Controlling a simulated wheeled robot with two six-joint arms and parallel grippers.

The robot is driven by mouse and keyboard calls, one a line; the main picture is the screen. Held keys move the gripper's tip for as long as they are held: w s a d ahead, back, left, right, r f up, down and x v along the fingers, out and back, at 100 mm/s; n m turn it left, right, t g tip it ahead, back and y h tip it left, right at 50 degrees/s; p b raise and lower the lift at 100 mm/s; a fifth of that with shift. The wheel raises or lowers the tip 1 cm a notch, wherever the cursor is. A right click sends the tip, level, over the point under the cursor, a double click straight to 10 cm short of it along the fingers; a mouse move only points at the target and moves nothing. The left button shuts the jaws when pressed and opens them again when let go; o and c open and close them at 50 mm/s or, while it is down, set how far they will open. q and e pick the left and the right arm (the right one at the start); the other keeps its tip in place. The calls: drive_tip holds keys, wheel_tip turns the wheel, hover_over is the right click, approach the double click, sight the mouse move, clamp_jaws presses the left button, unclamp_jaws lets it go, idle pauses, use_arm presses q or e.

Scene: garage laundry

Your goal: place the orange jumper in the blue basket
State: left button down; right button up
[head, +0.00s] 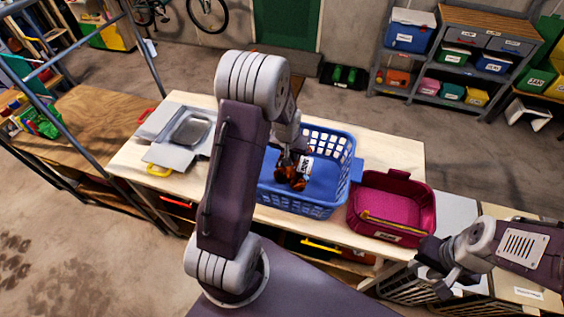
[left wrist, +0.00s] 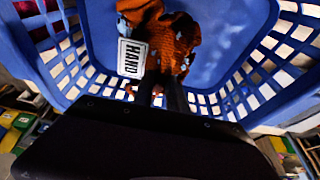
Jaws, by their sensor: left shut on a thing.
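The blue basket (head: 318,207) stands on the wooden table, left of a magenta bin. The orange jumper (head: 291,172) is bunched up within the basket's opening. My left gripper (head: 294,156) reaches down into the basket and is shut on the jumper. In the left wrist view the orange jumper (left wrist: 172,42) is at the fingertips, with a white label reading HAND beside it, and the blue basket (left wrist: 262,75) surrounds it. I cannot tell whether the jumper touches the basket floor. My right gripper (head: 441,277) is at the lower right, away from the basket; its finger gap is unclear.
The magenta bin (head: 392,204) stands close to the basket's right side. Grey trays (head: 188,130) lie on the table's left part. The table (head: 395,150) is bare behind the magenta bin. A shelf (head: 455,55) with bins stands at the back right.

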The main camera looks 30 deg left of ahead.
sight(278, 161)
use_arm(q)
drive_tip(key=a+f, duration=0.1)
drive_tip(key=a+f+b, duration=0.1)
drive_tip(key=a, duration=0.1)
drive_tip(key=s+a+b, duration=0.1)
drive_tip(key=a, duration=0.1)
drive_tip(key=shift+f, duration=0.4)
drive_tip(key=shift+a, duration=0.1)
drive_tip(key=shift+w+f, duration=0.1)
wheel_tip(278, 161, down, 3)
drive_tip(key=shift+f+b, duration=0.2)
drive_tip(key=shift+b, duration=0.8)
drive_tip(key=shift+w+f, duration=0.1)
drive_tip(key=shift+f, duration=0.15)
drive_tip(key=shift+r, duration=0.1)
